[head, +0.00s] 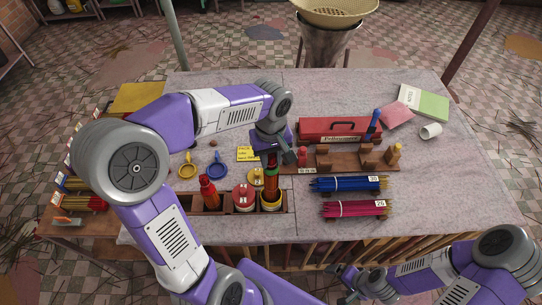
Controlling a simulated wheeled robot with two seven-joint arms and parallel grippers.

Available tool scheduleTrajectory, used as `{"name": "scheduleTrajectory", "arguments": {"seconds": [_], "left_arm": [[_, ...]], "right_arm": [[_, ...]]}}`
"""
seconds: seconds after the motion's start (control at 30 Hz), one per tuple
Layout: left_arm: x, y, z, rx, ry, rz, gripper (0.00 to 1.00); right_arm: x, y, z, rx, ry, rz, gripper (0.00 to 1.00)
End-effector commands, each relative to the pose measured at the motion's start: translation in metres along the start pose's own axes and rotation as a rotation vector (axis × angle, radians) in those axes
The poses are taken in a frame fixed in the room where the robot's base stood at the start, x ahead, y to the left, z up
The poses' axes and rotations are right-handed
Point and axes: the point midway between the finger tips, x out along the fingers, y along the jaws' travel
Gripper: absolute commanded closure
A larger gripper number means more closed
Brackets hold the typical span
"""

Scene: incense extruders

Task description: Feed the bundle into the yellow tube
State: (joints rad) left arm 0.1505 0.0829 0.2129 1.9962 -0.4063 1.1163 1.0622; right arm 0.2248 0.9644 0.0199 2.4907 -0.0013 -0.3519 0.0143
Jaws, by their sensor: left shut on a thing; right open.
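My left gripper (272,157) points down over the front wooden rack and is shut on an upright reddish-brown bundle (271,183) with some green near its top. The bundle's lower end is at the mouth of the yellow tube (271,205), which stands in the rack's right end. I cannot tell how far inside the lower end is. The gripper's fingers partly hide the bundle's top. My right gripper (346,284) is open and empty, low in the view, in front of the table's front edge and away from the bundle.
In the rack (226,212), left of the yellow tube, are a red-and-white tub (243,198) and a red bottle (208,192). Blue sticks (348,184) and pink sticks (355,208) lie to the right. A red toolbox (335,128) stands behind.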

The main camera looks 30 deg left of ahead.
Motion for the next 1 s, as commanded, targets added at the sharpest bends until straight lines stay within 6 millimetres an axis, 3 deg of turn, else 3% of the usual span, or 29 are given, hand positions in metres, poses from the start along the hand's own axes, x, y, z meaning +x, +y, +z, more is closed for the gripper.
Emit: {"name": "scheduleTrajectory", "arguments": {"seconds": [0.37,1.0], "left_arm": [[0.002,0.0,0.0,0.0,0.001,0.001,1.0],[0.033,0.0,0.0,0.0,0.0,0.001,1.0]], "right_arm": [[0.001,0.001,0.0,0.0,0.0,0.0,0.0],[0.026,0.01,-0.001,0.0,0.0,0.0,0.0]]}}
